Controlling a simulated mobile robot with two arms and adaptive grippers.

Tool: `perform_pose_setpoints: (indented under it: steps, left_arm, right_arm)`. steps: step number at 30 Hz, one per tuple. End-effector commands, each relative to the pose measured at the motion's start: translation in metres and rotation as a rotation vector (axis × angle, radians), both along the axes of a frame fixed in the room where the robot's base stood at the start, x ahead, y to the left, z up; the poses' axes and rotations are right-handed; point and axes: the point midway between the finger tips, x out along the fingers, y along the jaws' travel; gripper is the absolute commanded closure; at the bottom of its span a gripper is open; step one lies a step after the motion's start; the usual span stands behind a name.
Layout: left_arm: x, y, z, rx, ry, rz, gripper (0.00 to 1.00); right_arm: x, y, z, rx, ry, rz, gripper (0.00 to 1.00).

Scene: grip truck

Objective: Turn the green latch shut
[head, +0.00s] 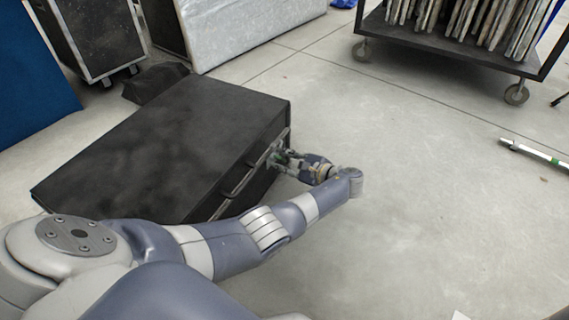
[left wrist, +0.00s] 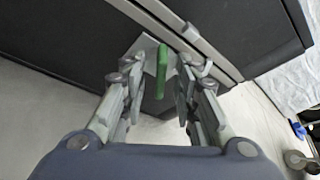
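The green latch (left wrist: 161,72) is a narrow green bar on the front of the black case. In the left wrist view it stands out between the two fingers of my left gripper (left wrist: 157,95). The fingers are open with a gap on each side of the latch. In the head view my left gripper (head: 281,158) is at the case's front side near its right end, and only a speck of green shows there. The black case (head: 165,140) lies on the floor with its lid down. My right gripper is not in view.
A dark handle (head: 237,180) sits on the case front, left of the gripper. A wheeled cart (head: 450,52) stands at the back right. A green and white bar (head: 535,152) lies at the right. The floor right of the case is clear.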

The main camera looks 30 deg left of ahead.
Motion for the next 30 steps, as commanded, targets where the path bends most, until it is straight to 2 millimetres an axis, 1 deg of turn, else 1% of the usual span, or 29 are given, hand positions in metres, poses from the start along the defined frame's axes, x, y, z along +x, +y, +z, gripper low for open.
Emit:
perform_pose_setpoints:
  steps: [7,8,9,11,12,23,30]
  left_arm:
    - [0.0,0.001,0.0,0.0,0.0,0.0,0.72]
    - [0.0,0.001,0.0,0.0,0.0,0.0,0.74]
    - [0.0,0.001,0.0,0.0,0.0,0.0,0.83]
    - [0.0,0.001,0.0,0.0,0.0,0.0,0.97]
    - [0.0,0.001,0.0,0.0,0.0,0.0,1.0]
    - [-0.0006,0.0008,-0.0004,0.002,-0.015,0.0,1.0]
    - [-0.0012,0.0007,-0.0007,0.013,-0.117,0.001,1.0]
  right_arm:
    - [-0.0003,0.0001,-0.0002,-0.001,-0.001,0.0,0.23]
    - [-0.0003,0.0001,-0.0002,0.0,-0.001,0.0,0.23]
    - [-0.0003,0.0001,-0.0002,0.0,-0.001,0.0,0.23]
    - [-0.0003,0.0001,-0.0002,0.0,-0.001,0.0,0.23]
    - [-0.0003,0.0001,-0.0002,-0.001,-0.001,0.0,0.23]
    - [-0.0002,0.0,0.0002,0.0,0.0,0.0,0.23]
    - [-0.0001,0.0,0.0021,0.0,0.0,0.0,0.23]
